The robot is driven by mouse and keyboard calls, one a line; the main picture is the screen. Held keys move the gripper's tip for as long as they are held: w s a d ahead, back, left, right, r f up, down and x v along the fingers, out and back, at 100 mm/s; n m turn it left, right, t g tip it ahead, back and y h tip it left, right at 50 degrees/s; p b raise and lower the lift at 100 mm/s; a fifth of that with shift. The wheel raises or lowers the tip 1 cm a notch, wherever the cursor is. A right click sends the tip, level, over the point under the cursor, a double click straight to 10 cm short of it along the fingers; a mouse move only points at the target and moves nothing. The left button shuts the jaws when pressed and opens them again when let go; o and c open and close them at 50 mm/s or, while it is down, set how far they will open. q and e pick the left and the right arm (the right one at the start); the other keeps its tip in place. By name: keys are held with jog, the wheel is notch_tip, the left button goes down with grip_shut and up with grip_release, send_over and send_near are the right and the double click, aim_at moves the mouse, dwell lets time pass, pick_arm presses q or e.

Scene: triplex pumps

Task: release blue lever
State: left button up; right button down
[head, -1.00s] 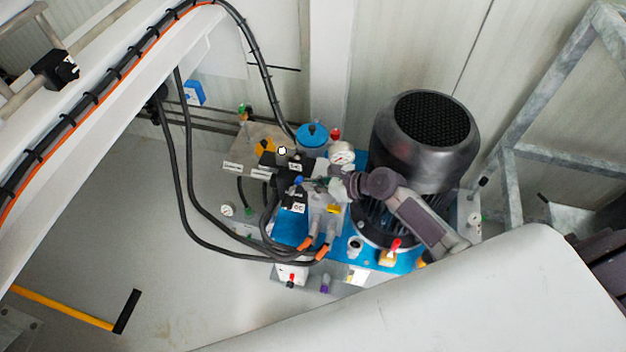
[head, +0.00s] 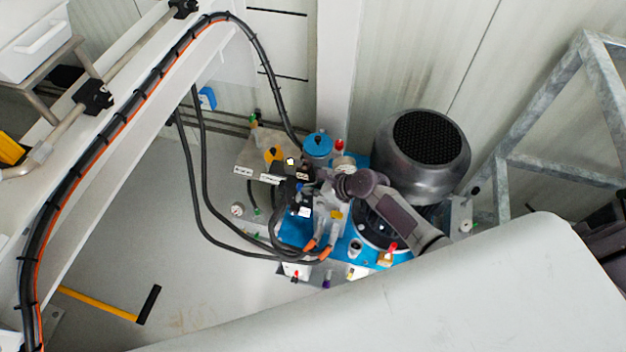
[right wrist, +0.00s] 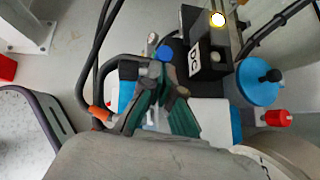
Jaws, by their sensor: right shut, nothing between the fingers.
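The blue lever shows as a small blue knob (right wrist: 165,54) on the dark valve block in the right wrist view. In the head view it is a tiny blue spot (head: 299,187) beside my right gripper (head: 314,189). My right gripper's fingers (right wrist: 159,76) are closed and empty, with their tips close to the blue knob. I cannot tell whether they touch it. The lever's lower part is hidden by the fingers. My left gripper is not in view.
A black motor (head: 425,150) stands right of the valve block on a blue base. A blue cap (head: 318,146) and a red knob (head: 339,145) are behind it. Black hoses (head: 207,200) loop on the left. A grey metal frame (head: 560,100) stands at right.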

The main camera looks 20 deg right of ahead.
aim_at(299, 187)
jog(key=a+h+p, duration=0.1)
jog(key=p, duration=0.2)
jog(key=w+r+g+h+p, duration=0.1)
jog(key=p, duration=0.2)
jog(key=a+g+h+p, duration=0.1)
jog(key=p, duration=0.2)
jog(key=shift+w+a+r, duration=0.3)
jog(key=shift+r, duration=0.05)
jog(key=shift+w+a+f+g+p, duration=0.1)
jog(key=shift+a+g+p, duration=0.2)
jog(key=shift+p, duration=0.1)
jog(key=shift+w+a+f, duration=0.1)
jog(key=shift+f, duration=0.05)
jog(key=shift+w+a+f+b, duration=0.1)
jog(key=shift+w+a+b, duration=0.3)
jog(key=shift+a, duration=0.4)
